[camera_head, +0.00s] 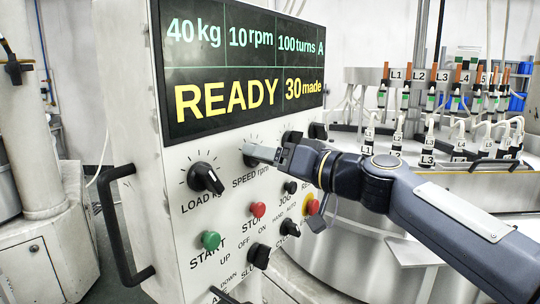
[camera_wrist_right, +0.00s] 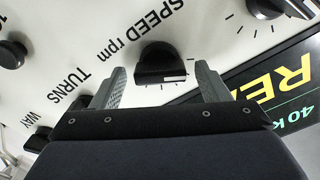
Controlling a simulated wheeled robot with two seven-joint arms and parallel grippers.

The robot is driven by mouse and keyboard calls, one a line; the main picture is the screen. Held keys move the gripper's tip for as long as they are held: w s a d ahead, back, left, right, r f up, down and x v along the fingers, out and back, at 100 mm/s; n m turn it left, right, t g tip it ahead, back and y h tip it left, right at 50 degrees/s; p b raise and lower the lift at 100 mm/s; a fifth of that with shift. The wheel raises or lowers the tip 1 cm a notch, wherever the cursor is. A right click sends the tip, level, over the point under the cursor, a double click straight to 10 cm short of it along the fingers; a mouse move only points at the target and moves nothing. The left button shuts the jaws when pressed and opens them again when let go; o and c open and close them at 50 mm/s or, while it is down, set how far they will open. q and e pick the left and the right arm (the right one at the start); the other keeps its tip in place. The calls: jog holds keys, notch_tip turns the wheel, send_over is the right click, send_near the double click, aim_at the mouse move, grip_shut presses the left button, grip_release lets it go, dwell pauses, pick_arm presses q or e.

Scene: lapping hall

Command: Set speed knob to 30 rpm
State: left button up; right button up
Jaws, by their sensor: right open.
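The black speed knob (camera_head: 249,161), labelled SPEED rpm, is on the white control panel (camera_head: 128,95), partly hidden behind my right gripper (camera_head: 264,154) in the head view. In the right wrist view the speed knob (camera_wrist_right: 160,64) sits between the two open fingers of my right gripper (camera_wrist_right: 160,78), with a visible gap on each side. I cannot tell how far the fingertips are from the panel. The display (camera_head: 240,65) reads 40 kg, 10 rpm, 100 turns, READY and 30 made. My left gripper is not in view.
The load knob (camera_head: 205,178) is left of the speed knob. Below are a green start button (camera_head: 210,240), a red stop button (camera_head: 258,209) and several small switches. A black handle (camera_head: 125,225) runs along the panel's left edge. Labelled connectors (camera_head: 430,100) stand behind at right.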

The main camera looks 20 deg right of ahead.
jog(key=c, duration=1)
jog(key=shift+m, duration=0.3)
jog(key=shift+o, duration=0.2)
jog(key=shift+f+m+b, duration=0.1)
jog(key=shift+m+b, duration=0.3)
jog(key=shift+m, duration=0.5)
jog(key=m, duration=0.2)
jog(key=shift+m, duration=0.3)
jog(key=m, duration=0.3)
jog(key=shift+c, duration=0.2)
jog(key=shift+o, duration=0.2)
jog(key=shift+m, duration=1.9)
jog(key=shift+f, duration=0.1)
